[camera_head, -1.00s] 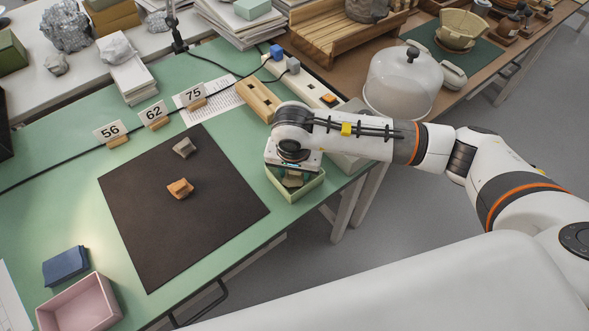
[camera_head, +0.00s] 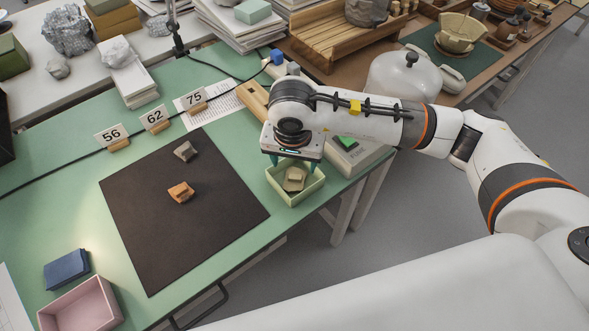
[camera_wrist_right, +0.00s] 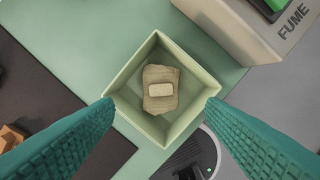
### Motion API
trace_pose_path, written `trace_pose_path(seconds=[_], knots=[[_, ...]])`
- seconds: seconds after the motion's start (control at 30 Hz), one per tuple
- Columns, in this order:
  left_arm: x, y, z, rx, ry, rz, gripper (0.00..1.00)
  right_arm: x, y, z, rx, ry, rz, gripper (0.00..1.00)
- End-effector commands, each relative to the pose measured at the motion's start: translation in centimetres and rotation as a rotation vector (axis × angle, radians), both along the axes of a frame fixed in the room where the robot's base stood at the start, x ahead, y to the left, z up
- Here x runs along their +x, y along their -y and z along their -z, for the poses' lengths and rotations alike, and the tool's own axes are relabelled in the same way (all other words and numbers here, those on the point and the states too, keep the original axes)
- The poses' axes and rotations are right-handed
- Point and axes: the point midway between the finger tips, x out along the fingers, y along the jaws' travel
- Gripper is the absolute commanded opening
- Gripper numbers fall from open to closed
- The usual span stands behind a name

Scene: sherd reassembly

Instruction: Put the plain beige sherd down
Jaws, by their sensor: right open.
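The plain beige sherd (camera_head: 294,179) lies inside a small pale green box (camera_head: 309,191) at the right edge of the green table. In the right wrist view the sherd (camera_wrist_right: 161,99) rests on the floor of the box (camera_wrist_right: 193,118), apart from its walls, with a small pale block on its top. My right gripper (camera_head: 296,166) is above the box; its teal fingers are spread wide and empty in the right wrist view (camera_wrist_right: 160,108). An orange sherd (camera_head: 180,192) and a grey sherd (camera_head: 186,151) lie on the dark mat. My left gripper is not in view.
The dark mat (camera_head: 200,235) is mostly bare. Number cards 56, 62 and 75 (camera_head: 193,96) stand behind it. A pink box (camera_head: 78,307) and a blue box (camera_head: 66,268) sit at the lower left. A pale device marked FUME (camera_wrist_right: 240,30) stands beside the green box.

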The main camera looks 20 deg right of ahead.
Motion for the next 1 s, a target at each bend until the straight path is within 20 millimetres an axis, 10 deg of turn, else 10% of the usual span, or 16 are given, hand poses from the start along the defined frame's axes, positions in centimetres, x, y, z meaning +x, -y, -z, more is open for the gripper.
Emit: trace_pose_path(seconds=[0.33,1.0], knots=[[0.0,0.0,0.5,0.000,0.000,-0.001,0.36,-0.8,-0.3,-5.2,0.000,0.001,0.000,0.65],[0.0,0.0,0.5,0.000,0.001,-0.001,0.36,-1.2,-1.0,-5.3,0.033,-0.014,-0.002,0.65]])
